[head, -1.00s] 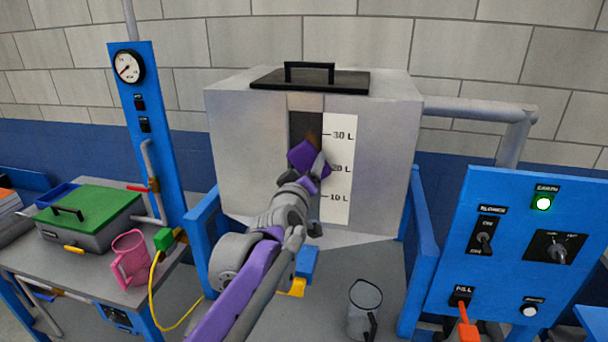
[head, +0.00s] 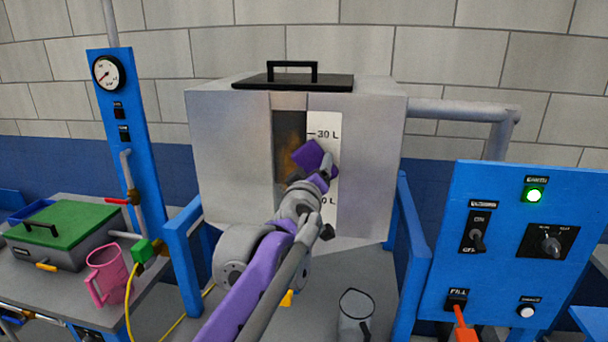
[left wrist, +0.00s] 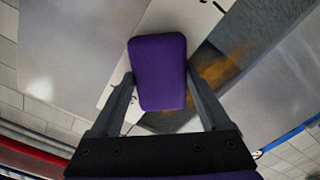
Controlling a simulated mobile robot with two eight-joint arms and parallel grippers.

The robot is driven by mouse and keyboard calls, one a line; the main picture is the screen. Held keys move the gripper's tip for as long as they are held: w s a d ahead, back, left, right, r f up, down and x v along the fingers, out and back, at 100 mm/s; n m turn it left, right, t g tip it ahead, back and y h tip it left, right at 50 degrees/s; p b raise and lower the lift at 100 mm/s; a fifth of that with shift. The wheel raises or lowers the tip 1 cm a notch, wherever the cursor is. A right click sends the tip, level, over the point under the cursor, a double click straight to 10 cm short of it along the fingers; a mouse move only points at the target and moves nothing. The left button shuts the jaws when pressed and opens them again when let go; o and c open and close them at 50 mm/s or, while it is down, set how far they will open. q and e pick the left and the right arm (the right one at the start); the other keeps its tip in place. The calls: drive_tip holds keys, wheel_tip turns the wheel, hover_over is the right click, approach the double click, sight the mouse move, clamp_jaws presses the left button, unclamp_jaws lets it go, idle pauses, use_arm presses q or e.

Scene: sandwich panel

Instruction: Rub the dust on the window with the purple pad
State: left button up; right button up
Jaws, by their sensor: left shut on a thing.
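The window (head: 290,128) is a dark upright strip in the front of a grey metal tank (head: 230,150). Brown-orange dust (head: 289,140) shows on it, and also in the left wrist view (left wrist: 228,66). My left gripper (head: 322,168) is shut on the purple pad (head: 308,155), which shows between both fingers in the left wrist view (left wrist: 158,72). The pad overlaps the window's right edge and the white scale (head: 328,118), below the 30 L mark. I cannot tell whether it touches the surface. My arm hides the window's lower part. My right gripper is not in view.
A black handled lid (head: 295,81) tops the tank. Blue posts (head: 183,262) flank it. A clear jug (head: 355,315) stands in front. A blue switch panel (head: 500,250) is at right; a pink mug (head: 107,272) and green-lidded box (head: 65,235) are at left.

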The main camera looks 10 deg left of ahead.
sight(321, 155)
use_arm(q)
drive_tip(key=shift+d+r+p, duration=0.35)
drive_tip(key=shift+r+p, duration=0.05)
drive_tip(key=shift+r, duration=0.35)
drive_tip(key=shift+d+r+p, duration=0.35)
drive_tip(key=shift+r, duration=0.4)
drive_tip(key=shift+a+p, duration=0.5)
drive_tip(key=shift+a, duration=0.4)
drive_tip(key=shift+a+r+p, duration=0.1)
drive_tip(key=shift+a+p, duration=0.45)
drive_tip(key=shift+a, duration=0.15)
drive_tip(key=shift+a+f, duration=0.2)
drive_tip(key=shift+a, duration=0.2)
drive_tip(key=shift+s+a+r+p, duration=0.1)
drive_tip(key=shift+a+r+p, duration=0.2)
drive_tip(key=shift+p, duration=0.45)
drive_tip(key=shift+a+p, duration=0.3)
drive_tip(key=shift+w+a+f+p, duration=0.1)
drive_tip(key=shift+w+a+p, duration=0.1)
drive_tip(key=shift+a+p, duration=1.05)
drive_tip(key=shift+p, duration=0.45)
drive_tip(key=shift+f, duration=0.15)
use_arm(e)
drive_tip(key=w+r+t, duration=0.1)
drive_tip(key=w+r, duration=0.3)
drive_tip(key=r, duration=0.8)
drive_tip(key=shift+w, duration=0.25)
use_arm(q)
drive_tip(key=shift+s, duration=0.1)
